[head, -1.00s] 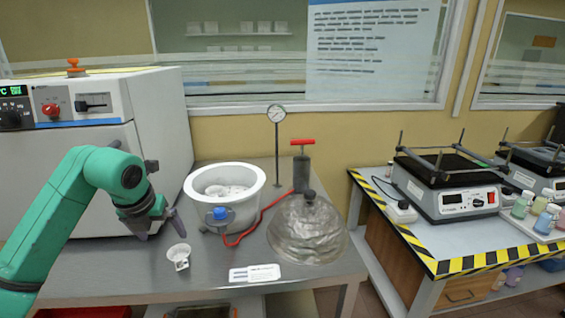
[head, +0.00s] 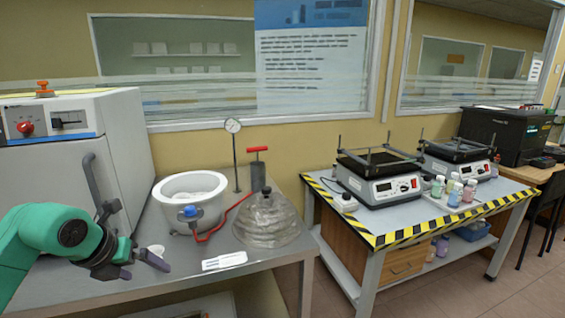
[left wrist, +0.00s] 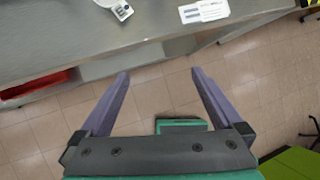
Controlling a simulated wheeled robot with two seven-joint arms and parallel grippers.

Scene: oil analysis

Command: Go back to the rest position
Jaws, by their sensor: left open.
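My left gripper (head: 138,266) is at the lower left of the head view, at the front of the steel bench (head: 200,262). In the left wrist view its two purple fingers (left wrist: 160,75) are spread wide with nothing between them. They point over the tiled floor (left wrist: 160,112) and the bench's front edge. A small white cup (head: 156,250) on the bench is partly hidden behind the gripper in the head view. It also shows at the top of the left wrist view (left wrist: 121,10). My right gripper is not in view.
The bench holds a white bowl (head: 188,184) with a blue-capped fitting, a glass dome (head: 267,222), a gauge (head: 233,126) and a label card (head: 224,260). An oven (head: 118,128) stands behind my left arm. A hazard-taped table (head: 400,218) with shakers is to the right.

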